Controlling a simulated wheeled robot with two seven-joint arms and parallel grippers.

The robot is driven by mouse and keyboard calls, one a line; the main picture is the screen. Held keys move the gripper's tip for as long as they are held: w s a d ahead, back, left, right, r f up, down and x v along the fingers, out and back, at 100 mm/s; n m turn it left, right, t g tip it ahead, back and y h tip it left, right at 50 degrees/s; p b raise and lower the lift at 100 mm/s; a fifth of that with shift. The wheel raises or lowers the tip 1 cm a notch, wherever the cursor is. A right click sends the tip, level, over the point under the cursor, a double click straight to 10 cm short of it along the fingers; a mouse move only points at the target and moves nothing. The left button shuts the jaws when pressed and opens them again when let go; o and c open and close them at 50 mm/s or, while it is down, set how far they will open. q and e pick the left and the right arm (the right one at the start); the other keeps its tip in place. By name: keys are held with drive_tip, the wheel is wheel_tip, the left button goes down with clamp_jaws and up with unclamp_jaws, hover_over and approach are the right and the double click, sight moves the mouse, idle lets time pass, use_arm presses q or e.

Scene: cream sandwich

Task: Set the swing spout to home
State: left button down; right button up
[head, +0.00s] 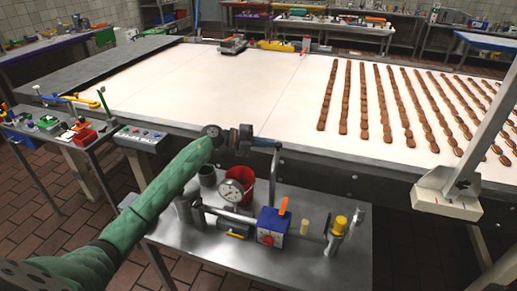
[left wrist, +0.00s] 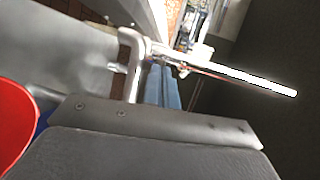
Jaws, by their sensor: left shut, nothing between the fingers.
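The swing spout, a thin grey metal pipe (head: 274,178), rises from the metal cart and bends over at its top, in the middle of the head view. A bent metal pipe, seemingly the same spout, shows close up in the left wrist view (left wrist: 134,84). My left gripper (head: 247,141) is at the spout's top bend, shut and empty. Its blue fingers lie side by side in the left wrist view (left wrist: 164,88), just beside the pipe. I cannot tell whether they touch it. My right gripper is not in view.
The metal cart (head: 310,262) carries a pressure gauge (head: 231,191), a blue box with an orange lever (head: 272,227), a yellow-topped fitting (head: 340,226) and a red bucket (head: 246,173). Behind it runs a wide white belt (head: 270,95) with rows of brown biscuits (head: 365,100).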

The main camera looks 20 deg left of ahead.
use_arm(q)
drive_tip(key=shift+w+d, duration=0.3)
drive_tip(key=shift+d, duration=0.1)
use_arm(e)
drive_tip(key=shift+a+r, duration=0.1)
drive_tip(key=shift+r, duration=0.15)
use_arm(q)
drive_tip(key=w+a+b+v, duration=0.1)
drive_tip(key=w+b+v, duration=0.2)
drive_tip(key=v, duration=1)
drive_tip(key=shift+s+a+b, duration=0.15)
drive_tip(key=shift+a+b, duration=0.45)
drive_tip(key=shift+b, duration=0.45)
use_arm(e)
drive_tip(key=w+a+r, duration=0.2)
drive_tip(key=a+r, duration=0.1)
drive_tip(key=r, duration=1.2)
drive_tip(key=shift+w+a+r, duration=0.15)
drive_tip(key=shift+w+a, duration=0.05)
